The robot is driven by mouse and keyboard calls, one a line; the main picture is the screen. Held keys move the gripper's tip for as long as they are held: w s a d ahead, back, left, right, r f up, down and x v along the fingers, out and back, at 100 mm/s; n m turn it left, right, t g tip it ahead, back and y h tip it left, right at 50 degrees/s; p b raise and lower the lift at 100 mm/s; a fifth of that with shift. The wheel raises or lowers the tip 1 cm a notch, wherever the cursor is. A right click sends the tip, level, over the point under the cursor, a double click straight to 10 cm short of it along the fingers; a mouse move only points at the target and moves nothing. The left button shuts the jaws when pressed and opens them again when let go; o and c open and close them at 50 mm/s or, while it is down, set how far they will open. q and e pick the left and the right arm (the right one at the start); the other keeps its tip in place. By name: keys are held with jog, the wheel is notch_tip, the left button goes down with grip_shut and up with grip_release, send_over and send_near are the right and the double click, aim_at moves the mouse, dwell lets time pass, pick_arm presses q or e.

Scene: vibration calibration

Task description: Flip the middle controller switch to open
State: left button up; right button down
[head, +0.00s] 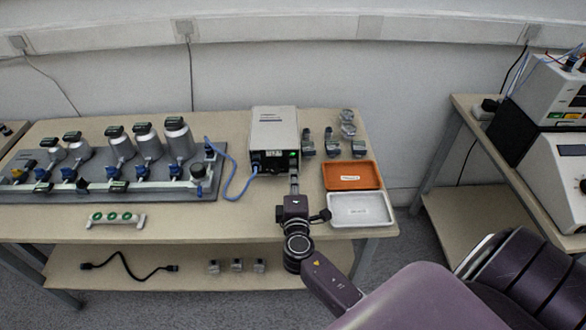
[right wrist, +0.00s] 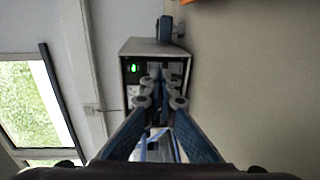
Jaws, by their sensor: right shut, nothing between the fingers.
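The controller is a light grey box (head: 274,128) with a dark front panel, standing at the back of the table; it also shows in the right wrist view (right wrist: 152,46). A small green-lit switch (head: 293,155) is on the panel's right side in the head view; the green spot shows in the right wrist view (right wrist: 133,67). My right gripper (head: 294,178) is shut and empty, just in front of the panel. In the right wrist view its fingertips (right wrist: 161,80) cover part of the panel, so contact cannot be told. My left gripper is not in view.
A blue cable (head: 236,190) runs from the panel to the left platform (head: 110,195), which carries several metal cylinders. Right of the controller are small metal parts (head: 333,142), an orange tray (head: 352,185) and a white tray (head: 386,213). The table front is mostly clear.

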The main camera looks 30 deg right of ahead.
aim_at(293, 164)
jog(key=shift+x, duration=1.65)
jog(key=shift+w+f+b, duration=0.2)
jog(key=shift+f+b, duration=0.1)
jog(key=shift+b, duration=0.1)
jog(key=shift+r, duration=0.25)
jog(key=v, duration=1.2)
jog(key=shift+s, duration=0.1)
jog(key=shift+f, duration=0.15)
